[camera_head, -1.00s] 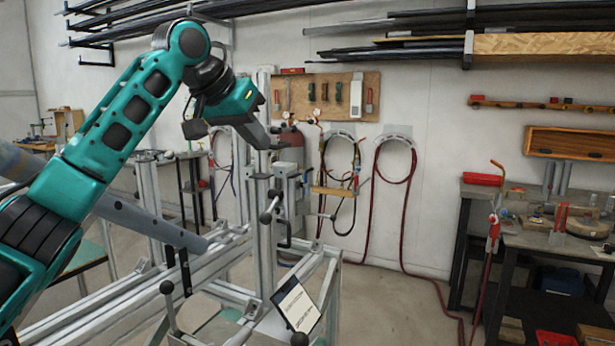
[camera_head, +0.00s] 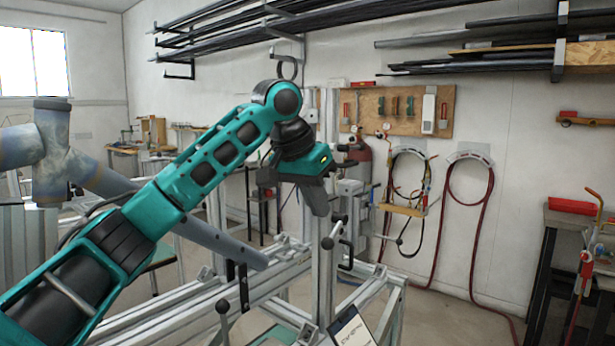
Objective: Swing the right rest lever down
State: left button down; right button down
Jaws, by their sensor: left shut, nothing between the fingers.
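The frame jig (camera_head: 270,290) is built of pale aluminium profiles, with an upright post (camera_head: 325,262) near the middle. A lever with a black ball knob (camera_head: 328,243) stands out from the post. Another rod with a black ball knob (camera_head: 222,306) rises at the front left. I cannot tell which is the right rest lever. My left gripper (camera_head: 319,211) is shut and empty, pointing down at the post, just above the nearer knob; I cannot tell whether it touches anything. It hides part of the post. My right gripper is out of view.
A grey-blue tube (camera_head: 215,240) runs above the jig rails behind my left arm. A clipboard sheet (camera_head: 350,330) is at the jig's front. Hoses (camera_head: 478,240) hang on the back wall, and a workbench (camera_head: 560,222) stands right. Floor between jig and bench is clear.

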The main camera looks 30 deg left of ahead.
aim_at(333, 231)
pick_arm(q)
jog(key=shift+d+x, duration=0.2)
jog(key=shift+x, duration=1.6)
jog(key=shift+s, duration=0.1)
jog(key=shift+f, duration=0.15)
jog(key=shift+f+t+b, duration=0.1)
jog(key=shift+t+b, duration=0.2)
jog(key=shift+b, duration=0.05)
jog(key=shift+s+t, duration=0.1)
jog(key=shift+t, duration=0.3)
